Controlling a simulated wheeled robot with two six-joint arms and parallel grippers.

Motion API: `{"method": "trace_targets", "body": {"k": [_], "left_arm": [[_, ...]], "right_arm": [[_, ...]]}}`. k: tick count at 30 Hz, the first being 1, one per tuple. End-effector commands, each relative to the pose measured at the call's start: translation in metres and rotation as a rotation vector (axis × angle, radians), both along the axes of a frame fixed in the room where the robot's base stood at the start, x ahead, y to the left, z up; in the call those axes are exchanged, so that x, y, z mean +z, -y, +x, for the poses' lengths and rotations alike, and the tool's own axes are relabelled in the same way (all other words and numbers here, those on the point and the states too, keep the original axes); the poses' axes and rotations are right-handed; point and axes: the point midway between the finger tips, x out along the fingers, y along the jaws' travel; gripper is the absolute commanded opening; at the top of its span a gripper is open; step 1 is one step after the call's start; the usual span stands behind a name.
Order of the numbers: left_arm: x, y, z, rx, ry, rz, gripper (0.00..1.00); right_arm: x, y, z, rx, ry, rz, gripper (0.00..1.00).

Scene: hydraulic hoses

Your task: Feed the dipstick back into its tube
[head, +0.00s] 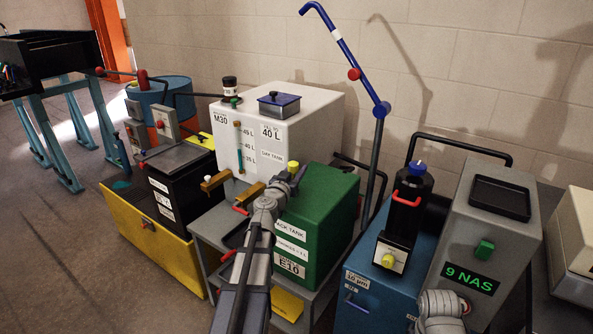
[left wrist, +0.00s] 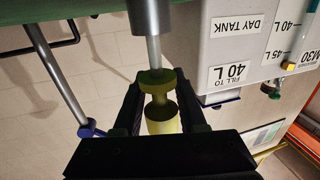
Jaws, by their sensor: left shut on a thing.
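The dipstick has a yellow grip (left wrist: 160,115) with a collar and a pale thin rod (left wrist: 154,50). My left gripper (left wrist: 158,103) is shut on the yellow grip, one dark finger on each side. The rod runs in line with a grey tube (left wrist: 150,15) on the green tank, and its far end is hidden at or inside the tube mouth. A short length of rod shows between collar and tube. In the head view the yellow grip (head: 293,166) shows above the green tank (head: 322,208), with my left gripper (head: 288,178) at it.
The white day tank (head: 306,120) stands just behind, with brass taps (head: 216,180) at its front. A blue-handled lever (head: 345,50) rises behind the green tank. The blue unit (head: 375,285) with a black bottle (head: 408,200) and a grey 9 NAS box (head: 500,235) stand to the right.

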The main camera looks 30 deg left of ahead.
Motion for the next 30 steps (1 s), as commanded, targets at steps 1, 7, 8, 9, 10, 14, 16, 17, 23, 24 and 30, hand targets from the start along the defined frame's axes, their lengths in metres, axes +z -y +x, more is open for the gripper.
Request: {"method": "trace_targets", "body": {"k": [1,7,8,9,10,14,16,17,23,24,30], "left_arm": [[-0.003,0.000,0.000,0.000,0.000,0.000,0.00],[-0.007,0.000,0.000,0.000,0.000,0.000,0.00],[-0.008,0.000,0.000,0.000,0.000,0.000,0.00],[-0.009,0.000,0.000,0.000,0.000,0.000,0.00],[-0.010,0.000,0.000,0.000,0.000,0.000,0.00],[-0.013,0.000,0.000,0.000,0.000,0.000,0.00],[-0.014,0.000,0.000,0.000,0.000,0.000,0.00],[-0.015,0.000,0.000,0.000,0.000,0.000,0.00],[-0.020,0.000,0.000,0.000,0.000,0.000,0.00],[-0.021,0.000,0.000,0.000,0.000,0.000,0.00],[-0.025,0.000,0.000,0.000,0.000,0.000,0.00]], "right_arm": [[-0.003,0.000,0.000,0.000,0.000,0.000,1.00],[-0.007,0.000,0.000,0.000,0.000,0.000,1.00],[-0.008,0.000,0.000,0.000,0.000,0.000,1.00],[-0.009,0.000,0.000,0.000,0.000,0.000,1.00],[-0.010,0.000,0.000,0.000,0.000,0.000,1.00],[-0.013,0.000,0.000,0.000,0.000,0.000,1.00],[-0.014,0.000,0.000,0.000,0.000,0.000,1.00],[-0.015,0.000,0.000,0.000,0.000,0.000,1.00],[-0.020,0.000,0.000,0.000,0.000,0.000,1.00],[-0.021,0.000,0.000,0.000,0.000,0.000,1.00],[-0.026,0.000,0.000,0.000,0.000,0.000,1.00]]}}
